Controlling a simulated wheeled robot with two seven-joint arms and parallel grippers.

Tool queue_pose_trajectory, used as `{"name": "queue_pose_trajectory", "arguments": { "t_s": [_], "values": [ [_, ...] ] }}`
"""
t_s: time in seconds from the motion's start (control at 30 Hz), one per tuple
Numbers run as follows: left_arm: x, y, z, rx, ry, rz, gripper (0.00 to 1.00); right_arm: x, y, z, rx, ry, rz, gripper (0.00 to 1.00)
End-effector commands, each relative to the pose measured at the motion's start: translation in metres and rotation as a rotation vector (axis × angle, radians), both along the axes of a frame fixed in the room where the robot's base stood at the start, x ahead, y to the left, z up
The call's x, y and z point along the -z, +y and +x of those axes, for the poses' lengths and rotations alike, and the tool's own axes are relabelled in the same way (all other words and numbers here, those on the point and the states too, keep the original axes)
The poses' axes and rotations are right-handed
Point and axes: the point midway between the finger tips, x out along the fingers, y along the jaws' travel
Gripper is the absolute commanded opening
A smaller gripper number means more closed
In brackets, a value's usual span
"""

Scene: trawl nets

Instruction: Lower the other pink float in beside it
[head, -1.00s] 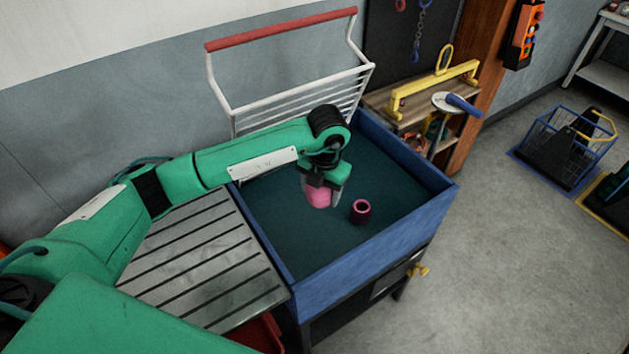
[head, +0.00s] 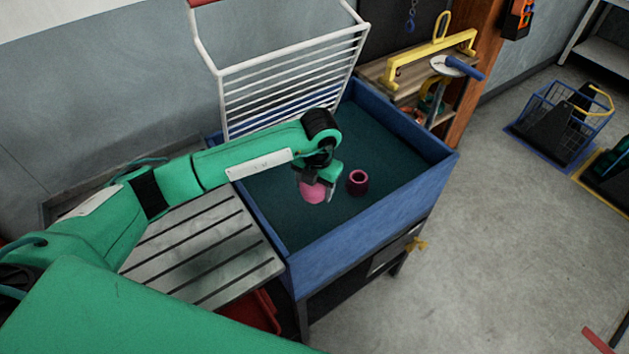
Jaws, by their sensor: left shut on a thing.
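My left gripper (head: 319,180) is shut on a pink float (head: 313,194) inside the blue-walled tank (head: 350,262). The gripper covers the float's upper part. Another pink float (head: 358,183), darker and with a dark hole in its top, is upright in the tank just to the right. A narrow gap shows between the two floats. I cannot tell whether the held float touches the dark teal surface inside the tank. My right gripper is not in view.
A slatted metal board (head: 195,250) adjoins the tank's left side. A white wire rack (head: 290,80) rises behind the tank. A wooden stand with a yellow bar (head: 430,62) is at the back right. A blue wire basket (head: 565,112) stands on the floor at right. Open floor lies right of the tank.

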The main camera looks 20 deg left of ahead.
Motion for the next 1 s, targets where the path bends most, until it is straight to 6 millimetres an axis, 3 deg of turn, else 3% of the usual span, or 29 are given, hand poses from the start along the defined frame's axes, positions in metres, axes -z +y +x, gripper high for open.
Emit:
{"name": "queue_pose_trajectory", "arguments": {
  "t_s": [0.1, 0.6, 1.0],
  "values": [
    [0.018, 0.0, 0.0, 0.0, 0.001, 0.0, 0.41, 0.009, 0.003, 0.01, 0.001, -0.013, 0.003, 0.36],
    [0.078, 0.0, 0.0, 0.0, 0.0, 0.0, 0.41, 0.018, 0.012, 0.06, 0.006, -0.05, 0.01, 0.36],
    [0.099, 0.0, 0.0, 0.0, -0.001, -0.001, 0.41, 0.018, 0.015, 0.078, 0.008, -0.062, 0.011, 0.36]
  ]
}}
